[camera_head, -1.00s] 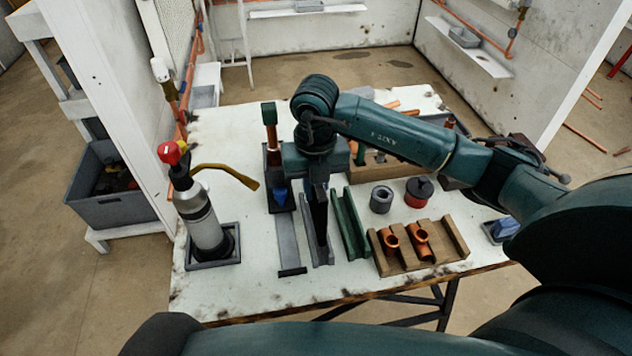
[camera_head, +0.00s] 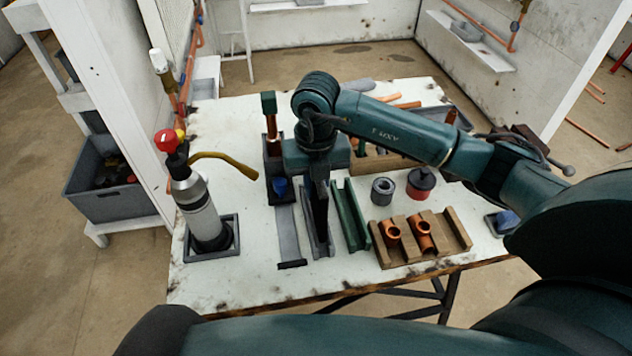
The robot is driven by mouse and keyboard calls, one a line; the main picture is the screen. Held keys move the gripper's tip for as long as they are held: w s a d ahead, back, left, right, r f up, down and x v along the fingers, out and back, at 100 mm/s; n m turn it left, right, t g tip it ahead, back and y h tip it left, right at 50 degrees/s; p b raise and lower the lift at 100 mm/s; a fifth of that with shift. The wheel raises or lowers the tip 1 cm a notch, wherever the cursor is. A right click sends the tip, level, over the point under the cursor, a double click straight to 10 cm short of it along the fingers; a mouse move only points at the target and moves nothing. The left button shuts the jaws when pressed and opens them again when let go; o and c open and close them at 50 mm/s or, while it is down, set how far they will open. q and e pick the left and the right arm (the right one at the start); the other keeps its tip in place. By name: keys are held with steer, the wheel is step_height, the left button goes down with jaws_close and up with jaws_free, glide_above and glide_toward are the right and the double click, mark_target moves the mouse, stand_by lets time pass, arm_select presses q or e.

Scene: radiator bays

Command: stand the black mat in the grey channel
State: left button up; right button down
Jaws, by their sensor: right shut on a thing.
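The black mat (camera_head: 319,208) is a thin dark sheet standing on edge, its long side running toward the front of the table. My right gripper (camera_head: 318,178) comes down on it from above and is shut on its upper edge. The grey channel (camera_head: 329,249) is a narrow trough directly under the mat. The mat's lower edge appears to be between the channel walls; whether it touches the channel floor is hidden. The gripper hides the far end of the mat and channel. My left gripper is not in view.
A green channel (camera_head: 351,218) stands close right of the grey one, and a flat grey strip (camera_head: 287,236) lies close left. A wooden rack (camera_head: 455,232) with copper fittings is at the right. A torch (camera_head: 203,212) stands in a tray at the left. The front table edge is clear.

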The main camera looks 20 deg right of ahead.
steer(key=shift+f+b, duration=0.3)
steer(key=shift+f, duration=0.2)
steer(key=shift+f+b, duration=1.2)
steer(key=shift+f, duration=0.3)
steer(key=c, duration=1.3)
jaws_free()
